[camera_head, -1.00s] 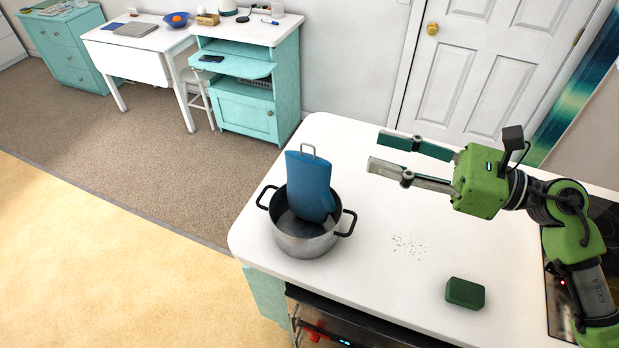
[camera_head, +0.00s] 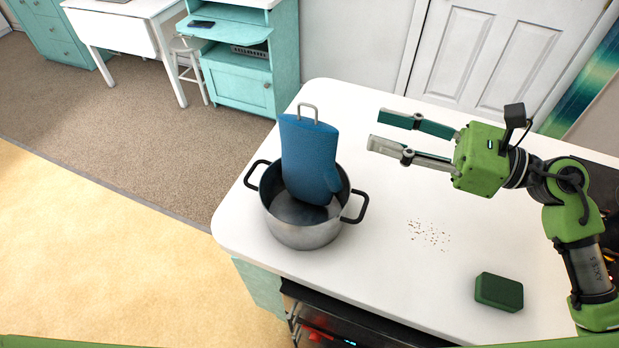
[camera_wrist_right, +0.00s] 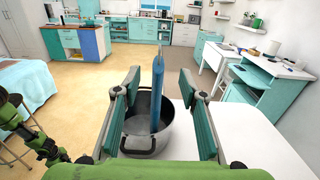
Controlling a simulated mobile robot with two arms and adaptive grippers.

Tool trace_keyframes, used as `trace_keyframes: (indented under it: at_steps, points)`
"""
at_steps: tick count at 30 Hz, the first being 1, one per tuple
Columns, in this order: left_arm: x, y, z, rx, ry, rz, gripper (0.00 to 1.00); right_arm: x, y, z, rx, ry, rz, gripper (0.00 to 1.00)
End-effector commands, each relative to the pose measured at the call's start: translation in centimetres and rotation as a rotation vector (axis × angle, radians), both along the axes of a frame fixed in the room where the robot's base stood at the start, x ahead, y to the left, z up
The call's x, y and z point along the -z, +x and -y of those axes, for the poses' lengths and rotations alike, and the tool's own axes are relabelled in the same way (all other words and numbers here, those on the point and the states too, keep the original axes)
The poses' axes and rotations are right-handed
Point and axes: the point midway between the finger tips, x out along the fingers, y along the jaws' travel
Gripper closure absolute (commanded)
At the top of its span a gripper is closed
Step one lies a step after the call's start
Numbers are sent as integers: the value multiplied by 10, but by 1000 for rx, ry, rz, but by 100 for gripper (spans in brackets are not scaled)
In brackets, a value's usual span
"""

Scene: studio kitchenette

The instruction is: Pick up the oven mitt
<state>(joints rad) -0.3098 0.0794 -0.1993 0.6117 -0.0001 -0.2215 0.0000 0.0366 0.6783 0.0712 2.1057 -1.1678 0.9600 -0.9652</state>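The blue oven mitt (camera_head: 308,160) stands upright in a steel pot (camera_head: 302,233) with black handles on the white counter. A metal loop shows at the mitt's top. My right gripper (camera_head: 374,130) is open and empty, to the right of the mitt and pointing at it, with a gap between. In the right wrist view the mitt (camera_wrist_right: 158,90) appears edge-on between the two spread fingers of the gripper (camera_wrist_right: 158,84), with the pot (camera_wrist_right: 138,140) beyond and below. My left gripper is not in view.
A dark green block (camera_head: 499,291) and a patch of crumbs (camera_head: 429,235) are on the white counter (camera_head: 400,280). A door (camera_head: 500,60) stands behind the counter. A turquoise cabinet (camera_head: 240,80) and a white table (camera_head: 125,40) are at the back left.

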Motion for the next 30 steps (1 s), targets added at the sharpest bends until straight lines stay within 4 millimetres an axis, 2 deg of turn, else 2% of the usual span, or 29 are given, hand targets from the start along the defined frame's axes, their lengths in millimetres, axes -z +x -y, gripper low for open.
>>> trace_keyframes:
  at_steps: [1, 3, 7, 12, 17, 25, 30]
  points:
    - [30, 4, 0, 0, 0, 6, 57, 31, 0, 0, 0, 0, -1, 62]
    - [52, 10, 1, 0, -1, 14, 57, 52, 0, 0, 0, 0, -1, 62]
    - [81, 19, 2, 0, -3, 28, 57, 82, 0, 0, 0, 0, 0, 62]
    - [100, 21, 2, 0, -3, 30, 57, 101, 0, 0, 0, 0, 0, 62]
    - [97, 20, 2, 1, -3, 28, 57, 101, 2, -6, -1, 2, 0, 62]
    - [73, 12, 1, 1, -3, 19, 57, 96, 21, -52, -2, 4, 1, 62]
    - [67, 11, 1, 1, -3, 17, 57, 99, 30, -72, 0, 2, 0, 62]
